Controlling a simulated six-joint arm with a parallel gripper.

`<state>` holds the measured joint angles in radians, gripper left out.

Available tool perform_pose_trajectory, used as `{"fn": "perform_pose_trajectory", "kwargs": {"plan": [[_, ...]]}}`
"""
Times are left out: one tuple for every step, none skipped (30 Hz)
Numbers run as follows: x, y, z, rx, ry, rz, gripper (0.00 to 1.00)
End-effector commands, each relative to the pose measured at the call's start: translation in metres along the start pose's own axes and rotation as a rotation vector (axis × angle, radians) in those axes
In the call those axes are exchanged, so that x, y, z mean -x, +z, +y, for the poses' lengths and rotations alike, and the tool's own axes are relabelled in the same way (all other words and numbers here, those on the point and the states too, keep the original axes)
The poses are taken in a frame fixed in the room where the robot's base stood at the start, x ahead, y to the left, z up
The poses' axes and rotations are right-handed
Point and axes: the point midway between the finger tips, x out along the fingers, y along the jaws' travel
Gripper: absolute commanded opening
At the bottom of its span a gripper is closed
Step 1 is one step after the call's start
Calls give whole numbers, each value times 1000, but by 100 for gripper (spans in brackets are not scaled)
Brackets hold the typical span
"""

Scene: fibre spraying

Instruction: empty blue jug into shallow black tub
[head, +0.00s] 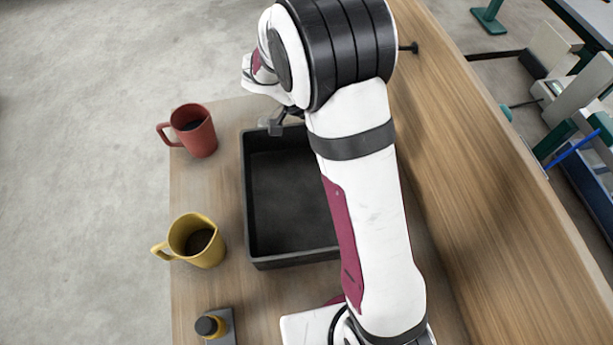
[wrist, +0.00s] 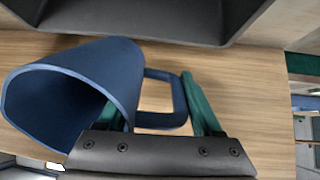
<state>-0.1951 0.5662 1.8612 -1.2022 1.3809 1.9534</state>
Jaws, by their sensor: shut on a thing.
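The blue jug (wrist: 85,85) shows in the wrist view, with its mouth toward the lower left and its handle between green fingers. My gripper (wrist: 158,100) is shut on the jug's handle. The inside of the jug looks dark blue; I cannot tell what is in it. The shallow black tub (head: 290,190) sits on the table in the head view, its right side behind my arm, and its visible floor looks bare. The tub's dark wall (wrist: 150,28) also runs along the top of the wrist view, apart from the jug. In the head view my arm hides the jug.
A red mug (head: 196,132) with dark contents stands left of the tub. A yellow jug (head: 197,240) with dark contents stands lower left.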

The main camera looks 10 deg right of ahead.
Motion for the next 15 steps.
{"fn": "perform_pose_trajectory", "kwargs": {"plan": [[0, 0, 0, 0, 0, 6, 0], [0, 0, 0, 0, 0, 10, 0], [0, 0, 0, 0, 0, 16, 0], [0, 0, 0, 0, 0, 20, 0], [0, 0, 0, 0, -1, 24, 0], [0, 0, 0, 0, 0, 29, 0], [1, 0, 0, 0, 0, 33, 0], [1, -1, 0, 0, 1, 37, 0], [1, -1, 0, -1, 2, 42, 0], [1, -1, 0, -1, 2, 47, 0], [1, -2, 0, -1, 2, 51, 0], [2, -2, 0, 0, 2, 56, 0], [2, -2, 0, 0, 2, 60, 0], [2, -2, 0, 0, 2, 64, 0], [2, -2, 0, -1, 3, 70, 0]]}}
